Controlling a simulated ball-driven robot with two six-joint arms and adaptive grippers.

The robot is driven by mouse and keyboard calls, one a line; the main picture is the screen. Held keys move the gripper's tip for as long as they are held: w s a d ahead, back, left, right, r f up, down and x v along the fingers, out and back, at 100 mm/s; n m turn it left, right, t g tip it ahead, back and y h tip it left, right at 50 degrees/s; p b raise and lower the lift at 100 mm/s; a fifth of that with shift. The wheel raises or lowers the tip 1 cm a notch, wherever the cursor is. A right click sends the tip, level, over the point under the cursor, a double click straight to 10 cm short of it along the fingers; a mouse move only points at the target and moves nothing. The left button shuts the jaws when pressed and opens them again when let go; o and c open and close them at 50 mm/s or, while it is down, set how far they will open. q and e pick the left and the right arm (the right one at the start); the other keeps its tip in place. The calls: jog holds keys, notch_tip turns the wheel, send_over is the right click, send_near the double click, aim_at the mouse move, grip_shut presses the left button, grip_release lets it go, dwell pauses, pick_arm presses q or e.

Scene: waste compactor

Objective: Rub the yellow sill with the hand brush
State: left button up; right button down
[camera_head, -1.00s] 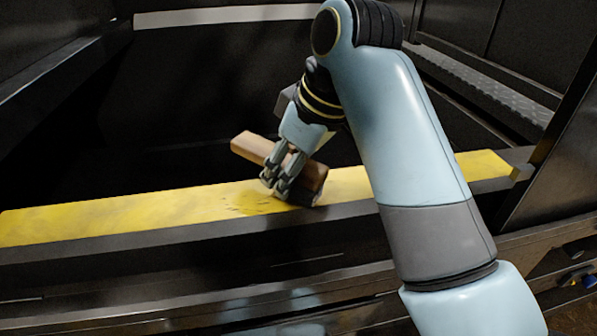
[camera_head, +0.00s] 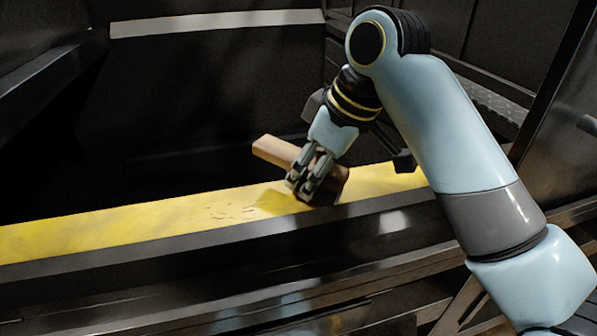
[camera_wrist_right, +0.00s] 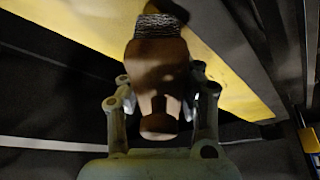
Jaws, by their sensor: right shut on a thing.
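The yellow sill (camera_head: 130,222) runs across the head view as a long strip, with several dark specks on its top left of the brush. My right gripper (camera_head: 305,190) is shut on the hand brush (camera_head: 275,151), a wooden block with a handle that points up and left. The brush's dark bristle end is low at the sill, near its front edge; whether it touches cannot be told. In the right wrist view the brush (camera_wrist_right: 157,65) lies between the fingers of the gripper (camera_wrist_right: 160,110), its grey bristles toward the yellow sill (camera_wrist_right: 85,25). My left gripper is not in view.
A dark open hollow (camera_head: 180,150) lies behind the sill, with a pale strip (camera_head: 215,23) along its back wall. Dark metal ledges (camera_head: 190,290) run in front of the sill. A dark side wall stands at the right.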

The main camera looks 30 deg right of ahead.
aim_at(361, 184)
jog(key=d, duration=0.2)
jog(key=s+d, duration=0.1)
jog(key=shift+s+f, duration=0.1)
jog(key=shift+f, duration=0.25)
jog(key=shift+s+d, duration=0.1)
jog(key=shift+d, duration=0.5)
jog(key=shift+s+d+f, duration=0.1)
jog(key=shift+s+d, duration=0.1)
jog(key=shift+d, duration=0.55)
jog(key=shift+s+d, duration=0.2)
jog(key=shift+d, duration=0.55)
jog(key=shift+s+d, duration=0.2)
jog(key=shift+d, duration=0.45)
jog(key=shift+s+d, duration=0.15)
jog(key=shift+d, duration=0.5)
jog(key=shift+w+r, duration=0.1)
jog(key=shift+r, duration=0.25)
jog(key=r, duration=0.5)
jog(key=shift+s, duration=0.35)
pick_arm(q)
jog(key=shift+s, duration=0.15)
pick_arm(e)
jog(key=shift+w+r, duration=0.15)
jog(key=shift+r, duration=0.25)
